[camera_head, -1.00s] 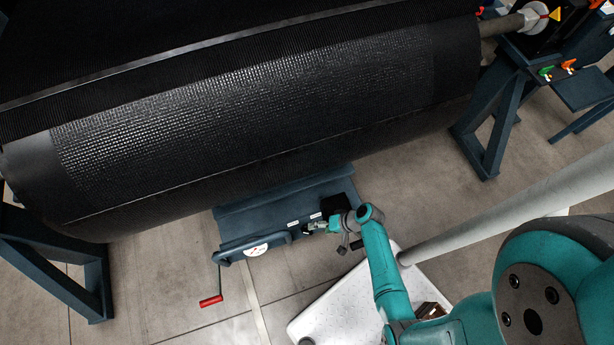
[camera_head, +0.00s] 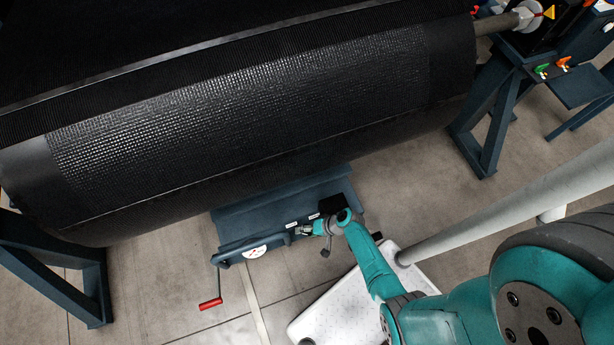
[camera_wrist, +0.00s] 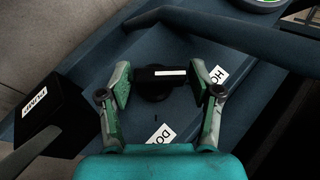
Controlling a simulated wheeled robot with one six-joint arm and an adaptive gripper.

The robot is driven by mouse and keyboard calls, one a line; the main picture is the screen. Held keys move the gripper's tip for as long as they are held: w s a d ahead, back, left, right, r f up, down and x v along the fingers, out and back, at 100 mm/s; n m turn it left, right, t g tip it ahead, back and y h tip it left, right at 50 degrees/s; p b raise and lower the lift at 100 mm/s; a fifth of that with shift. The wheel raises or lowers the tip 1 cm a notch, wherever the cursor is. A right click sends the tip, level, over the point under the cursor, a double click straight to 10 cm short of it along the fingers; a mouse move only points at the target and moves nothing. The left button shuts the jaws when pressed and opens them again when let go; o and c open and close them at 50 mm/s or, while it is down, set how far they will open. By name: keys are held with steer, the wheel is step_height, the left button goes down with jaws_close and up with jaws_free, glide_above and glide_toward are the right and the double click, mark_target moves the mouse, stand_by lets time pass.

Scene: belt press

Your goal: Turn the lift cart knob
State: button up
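The lift cart (camera_head: 240,222) is a dark blue cart under the large black roll. The knob (camera_wrist: 160,74) shows in the wrist view as a black bar with a white stripe on a round base. White labels reading "DO…" (camera_wrist: 161,134) and "HO…" (camera_wrist: 218,75), partly cut off, lie around it. My gripper (camera_wrist: 160,90) is open, with one finger on each side of the knob. A narrow gap seems to show at each side. In the head view my gripper (camera_head: 302,231) is at the cart's front panel and hides the knob.
The large black roll (camera_head: 250,110) hangs over the cart. A crank with a red handle (camera_head: 210,304) sticks out at the cart's left. A black box with a white label (camera_wrist: 37,115) is at the wrist view's left. A dark bar (camera_wrist: 225,32) crosses above the knob.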

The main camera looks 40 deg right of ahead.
steer(key=c, duration=0.6)
steer(key=shift+d+m+t+y, duration=0.1)
steer(key=shift+m+t+y, duration=0.7)
steer(key=shift+m+t, duration=0.1)
steer(key=o, duration=1.1)
steer(key=shift+s, duration=0.1)
steer(key=shift+v, duration=6)
